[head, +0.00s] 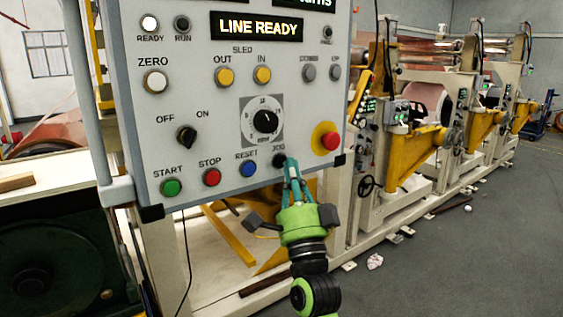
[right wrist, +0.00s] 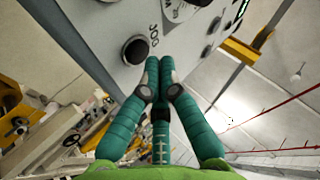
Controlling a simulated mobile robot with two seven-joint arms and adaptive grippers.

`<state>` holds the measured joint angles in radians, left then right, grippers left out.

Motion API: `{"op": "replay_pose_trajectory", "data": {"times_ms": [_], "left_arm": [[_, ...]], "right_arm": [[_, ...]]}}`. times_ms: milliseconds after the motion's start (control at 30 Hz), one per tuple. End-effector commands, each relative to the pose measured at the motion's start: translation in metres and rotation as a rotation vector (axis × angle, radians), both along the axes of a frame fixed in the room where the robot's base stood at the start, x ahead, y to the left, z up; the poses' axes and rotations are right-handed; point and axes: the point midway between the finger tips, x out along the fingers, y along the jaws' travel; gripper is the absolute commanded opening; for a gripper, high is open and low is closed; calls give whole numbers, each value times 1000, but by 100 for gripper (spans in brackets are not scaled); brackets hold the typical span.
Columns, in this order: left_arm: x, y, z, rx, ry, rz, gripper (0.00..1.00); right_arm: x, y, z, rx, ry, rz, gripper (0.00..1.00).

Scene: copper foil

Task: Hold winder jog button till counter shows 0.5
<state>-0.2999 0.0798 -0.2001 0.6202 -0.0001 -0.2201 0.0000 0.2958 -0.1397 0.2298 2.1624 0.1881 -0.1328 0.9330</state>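The black JOG button (head: 279,160) is on the lower part of the grey control panel (head: 215,130), right of the blue RESET button. My right gripper (head: 290,162) points up at the panel, its fingertips just beside the JOG button in the head view. In the right wrist view the JOG button (right wrist: 135,50) shows uncovered, up and left of the tips of my right gripper (right wrist: 160,62). The fingers are together with nothing between them. I cannot tell whether they touch the panel. A display with "turns" (head: 308,3) is cut off at the top; its number is hidden. My left gripper is out of view.
A red emergency stop (head: 330,141) on yellow is close right of the gripper. A dial (head: 265,121), the RESET button (head: 247,168) and the STOP button (head: 211,177) are also near. A "LINE READY" display (head: 257,27) is lit. The floor (head: 470,250) at right is mostly clear.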

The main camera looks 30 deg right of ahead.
Motion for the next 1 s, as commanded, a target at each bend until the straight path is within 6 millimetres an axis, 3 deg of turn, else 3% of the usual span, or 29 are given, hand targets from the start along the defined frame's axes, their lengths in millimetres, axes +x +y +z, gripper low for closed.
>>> {"op": "replay_pose_trajectory", "data": {"times_ms": [1000], "left_arm": [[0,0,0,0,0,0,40]], "right_arm": [[10,1,1,2,-2,1,0]]}}
